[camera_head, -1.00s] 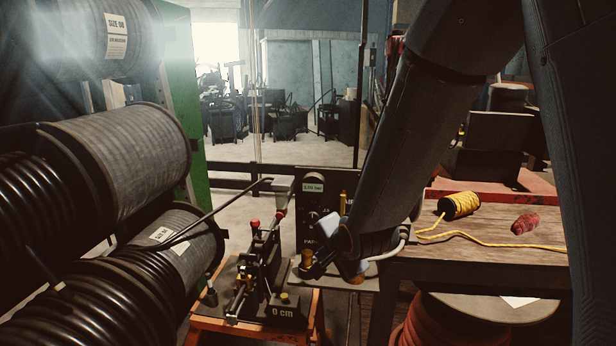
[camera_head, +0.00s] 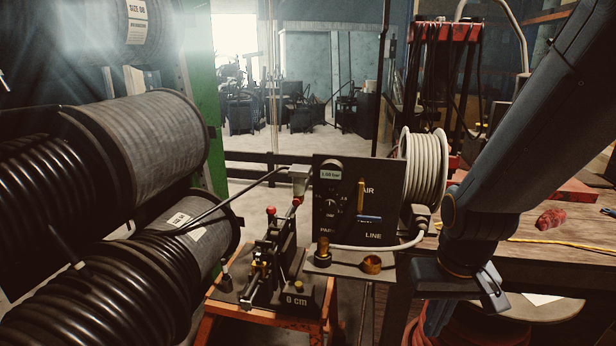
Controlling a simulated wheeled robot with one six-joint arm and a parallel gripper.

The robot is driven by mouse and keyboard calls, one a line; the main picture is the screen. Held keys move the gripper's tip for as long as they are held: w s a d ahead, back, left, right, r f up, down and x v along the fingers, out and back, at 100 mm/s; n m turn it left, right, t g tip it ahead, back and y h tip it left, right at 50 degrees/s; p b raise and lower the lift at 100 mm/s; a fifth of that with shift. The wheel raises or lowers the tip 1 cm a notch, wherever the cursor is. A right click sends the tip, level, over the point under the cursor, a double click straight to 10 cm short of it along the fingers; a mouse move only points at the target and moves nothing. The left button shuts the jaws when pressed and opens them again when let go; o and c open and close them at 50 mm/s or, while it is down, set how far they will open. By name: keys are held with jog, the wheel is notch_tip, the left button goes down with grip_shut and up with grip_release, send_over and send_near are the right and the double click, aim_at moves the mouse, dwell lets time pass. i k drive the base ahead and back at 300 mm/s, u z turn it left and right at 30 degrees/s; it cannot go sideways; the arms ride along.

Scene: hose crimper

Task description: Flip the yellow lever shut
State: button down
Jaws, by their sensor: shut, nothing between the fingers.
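The yellow lever (camera_head: 361,193) stands upright on the face of the black air line panel (camera_head: 345,220), below and right of a round gauge (camera_head: 331,172). A short blue bar (camera_head: 369,218) sits just under it. My gripper (camera_head: 496,292) is shut and empty, to the right of the panel and lower than the lever, in front of the wooden bench. It is well apart from the lever, and nothing covers the lever.
A pale hose reel (camera_head: 425,168) stands right of the panel, its hose running along the panel's lower edge. Brass fittings (camera_head: 371,264) sit on the shelf below. A crimper (camera_head: 270,250) on an orange stand is at left, with black hose spools (camera_head: 150,150) beyond.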

aim_at(361, 183)
jog(key=k, duration=1.35)
jog(key=u, duration=0.35)
jog(key=i, duration=0.5)
jog(key=u, duration=0.55)
jog(key=i, duration=1.45)
jog(key=z, duration=0.65)
